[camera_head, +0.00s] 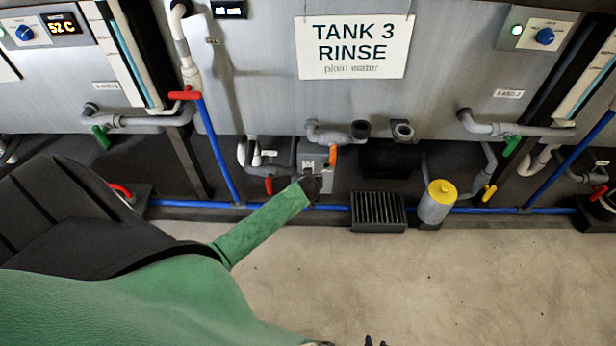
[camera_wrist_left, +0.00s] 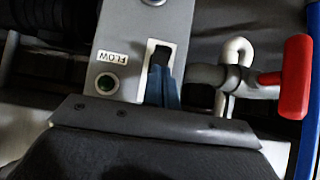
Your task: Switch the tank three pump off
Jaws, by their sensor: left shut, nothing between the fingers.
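The grey pump box (camera_head: 313,160) sits low under the TANK 3 RINSE sign (camera_head: 353,46). In the left wrist view its face (camera_wrist_left: 128,50) has a FLOW label, a dark green lamp (camera_wrist_left: 107,83) and a white-framed slot with a dark switch (camera_wrist_left: 159,56). My left gripper (camera_head: 311,184) is at the front of the box. Its blue fingers (camera_wrist_left: 164,88) are shut and empty, at the lower part of the slot. They hide part of the switch; I cannot tell whether they touch it. Only dark tips of my right gripper (camera_head: 375,342) show at the bottom edge.
A red-handled valve (camera_wrist_left: 296,76) is beside the box. A blue pipe (camera_head: 330,207) runs along the floor, with a black grate (camera_head: 378,211) and a yellow-capped canister (camera_head: 437,203) to the right. The front floor is clear.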

